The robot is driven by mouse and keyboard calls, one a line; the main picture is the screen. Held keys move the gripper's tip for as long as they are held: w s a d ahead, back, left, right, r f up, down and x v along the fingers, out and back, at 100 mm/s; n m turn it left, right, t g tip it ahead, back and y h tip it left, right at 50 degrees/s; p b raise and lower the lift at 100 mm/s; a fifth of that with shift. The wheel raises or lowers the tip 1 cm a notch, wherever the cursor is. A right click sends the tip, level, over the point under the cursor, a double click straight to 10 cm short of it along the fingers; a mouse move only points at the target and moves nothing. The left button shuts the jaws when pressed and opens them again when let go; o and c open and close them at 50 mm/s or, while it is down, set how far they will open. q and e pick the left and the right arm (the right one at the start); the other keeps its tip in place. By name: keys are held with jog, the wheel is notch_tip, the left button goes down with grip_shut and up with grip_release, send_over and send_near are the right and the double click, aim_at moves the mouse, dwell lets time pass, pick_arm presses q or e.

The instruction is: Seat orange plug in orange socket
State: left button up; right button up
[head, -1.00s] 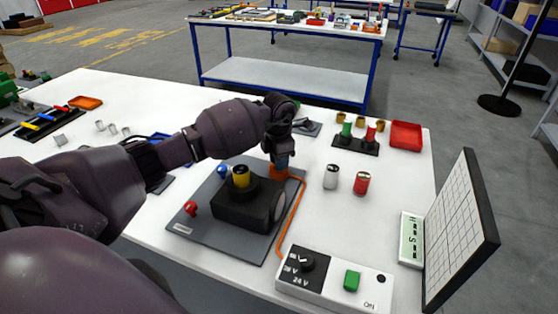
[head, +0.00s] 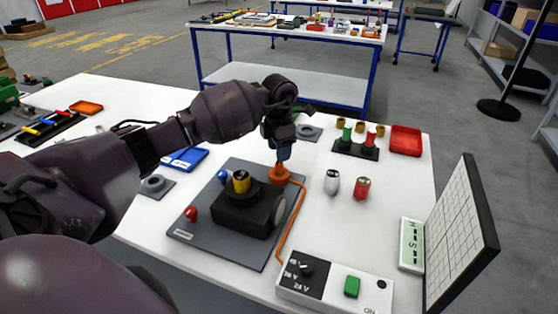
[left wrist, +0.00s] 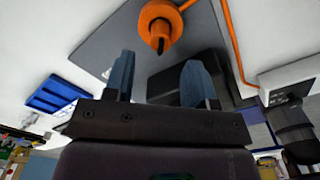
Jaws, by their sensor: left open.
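The orange plug (head: 279,175) stands at the far right corner of the grey plate, its orange cable running from it toward the front. In the left wrist view the orange plug (left wrist: 158,25) shows as a round body with a narrower end, at the top centre. The orange socket cannot be told apart from the plug; whether the plug is fully down cannot be told. My left gripper (head: 282,154) is just above the plug. In the left wrist view the gripper (left wrist: 158,75) has its blue fingers spread apart with nothing between them. My right gripper is not in view.
The grey plate (head: 185,229) carries a black block (head: 242,212) with a yellow-topped cylinder, plus red and blue knobs. A white control box (head: 325,290) with a green button is in front. White and red cylinders stand to the right. A blue tray (head: 186,158) lies behind my arm.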

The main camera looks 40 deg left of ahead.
pick_arm(q)
notch_tip(320, 180, up, 4)
jog(key=shift+r, duration=0.85)
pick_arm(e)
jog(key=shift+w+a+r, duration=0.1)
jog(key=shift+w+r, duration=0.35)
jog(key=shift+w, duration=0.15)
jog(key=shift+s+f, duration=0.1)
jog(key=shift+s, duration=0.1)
